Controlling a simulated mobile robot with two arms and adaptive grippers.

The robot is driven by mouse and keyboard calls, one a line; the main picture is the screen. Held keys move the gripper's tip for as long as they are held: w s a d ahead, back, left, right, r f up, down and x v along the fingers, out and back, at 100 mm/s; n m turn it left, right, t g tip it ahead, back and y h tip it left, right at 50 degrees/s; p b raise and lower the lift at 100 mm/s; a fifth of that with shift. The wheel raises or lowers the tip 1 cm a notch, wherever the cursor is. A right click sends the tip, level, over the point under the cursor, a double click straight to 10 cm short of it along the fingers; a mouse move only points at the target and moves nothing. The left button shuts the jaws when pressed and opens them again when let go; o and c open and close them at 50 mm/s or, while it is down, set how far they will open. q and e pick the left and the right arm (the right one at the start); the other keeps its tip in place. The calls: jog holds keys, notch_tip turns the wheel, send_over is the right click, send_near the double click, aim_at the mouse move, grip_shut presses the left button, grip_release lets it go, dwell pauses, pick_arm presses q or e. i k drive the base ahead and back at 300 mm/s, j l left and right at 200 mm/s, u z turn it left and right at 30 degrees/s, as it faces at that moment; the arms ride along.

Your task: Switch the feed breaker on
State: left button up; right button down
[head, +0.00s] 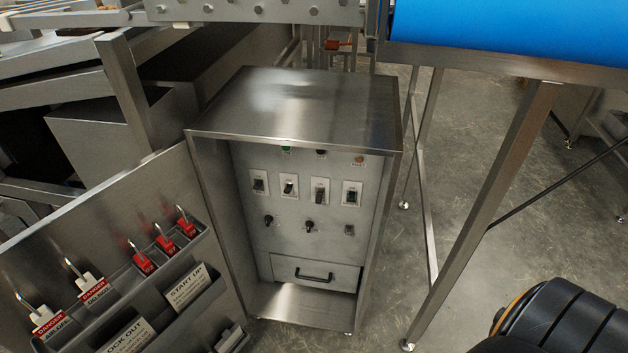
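A steel control cabinet (290,105) stands open in the middle of the head view. Its grey inner panel has a row of breaker switches on white plates: far left (260,184), second (289,187), third (320,190) and far right (352,193). Their labels are too small to read, so I cannot tell which is the feed breaker. The lever positions are also too small to tell surely. Neither of my grippers is in view. A dark rounded part with an orange ring at the bottom right looks like part of my arm.
The open cabinet door (110,215) at left carries red padlocks (163,238), danger tags (93,287) and a start-up card (186,287). Small knobs (308,226) and a handled drawer (315,273) sit below the switches. A blue conveyor (510,32) and its steel leg (490,205) stand right.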

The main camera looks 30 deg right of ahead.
aim_at(319, 198)
jog(key=z, duration=1)
